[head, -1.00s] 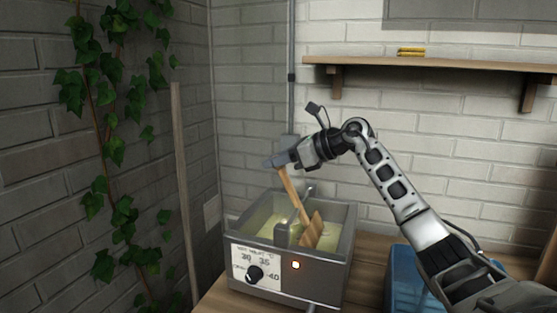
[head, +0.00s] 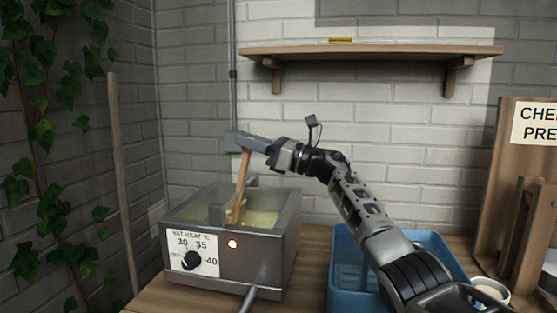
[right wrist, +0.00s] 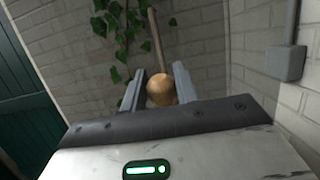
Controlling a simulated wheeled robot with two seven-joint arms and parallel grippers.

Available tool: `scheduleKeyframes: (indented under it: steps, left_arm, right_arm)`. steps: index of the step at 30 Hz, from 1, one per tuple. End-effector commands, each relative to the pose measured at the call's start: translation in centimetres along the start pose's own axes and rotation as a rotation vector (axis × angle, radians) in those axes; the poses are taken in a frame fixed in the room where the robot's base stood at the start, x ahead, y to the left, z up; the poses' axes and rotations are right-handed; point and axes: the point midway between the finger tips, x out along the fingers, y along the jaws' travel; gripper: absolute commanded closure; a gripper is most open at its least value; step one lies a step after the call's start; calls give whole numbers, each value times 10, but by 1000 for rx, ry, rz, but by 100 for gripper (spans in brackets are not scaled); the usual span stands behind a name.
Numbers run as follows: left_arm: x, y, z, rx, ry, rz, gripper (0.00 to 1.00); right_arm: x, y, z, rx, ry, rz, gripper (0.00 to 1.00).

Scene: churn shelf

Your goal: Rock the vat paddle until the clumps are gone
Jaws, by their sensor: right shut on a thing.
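The grey metal vat (head: 265,262) stands on the wooden bench at the left of the head view, with pale yellow content (head: 262,218) inside. The wooden paddle (head: 242,180) leans slightly, its handle up and its lower end inside the vat. My right gripper (head: 240,141) is shut on the top of the handle, above the vat. In the right wrist view the handle's round end (right wrist: 161,90) sits between the two fingers. Whether clumps are in the yellow content is too small to tell. The vat's near wall partly hides the content. My left gripper is not in view.
A blue tray (head: 343,268) stands right of the vat, under my right arm. A wooden press (head: 506,180) stands far right, and a shelf (head: 370,51) hangs above.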

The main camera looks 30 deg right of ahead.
Motion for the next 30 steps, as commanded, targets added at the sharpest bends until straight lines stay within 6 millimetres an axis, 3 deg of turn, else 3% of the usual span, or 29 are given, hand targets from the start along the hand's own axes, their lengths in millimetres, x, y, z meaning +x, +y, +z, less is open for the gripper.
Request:
scheduleKeyframes:
  steps: [13,29,30]
  left_arm:
    - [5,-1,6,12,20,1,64]
    - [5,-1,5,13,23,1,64]
    - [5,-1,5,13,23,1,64]
  right_arm:
    - [-15,-2,-11,5,19,18,100]
    - [-16,-2,-15,7,27,19,100]
    - [-16,-2,-15,8,27,19,62]
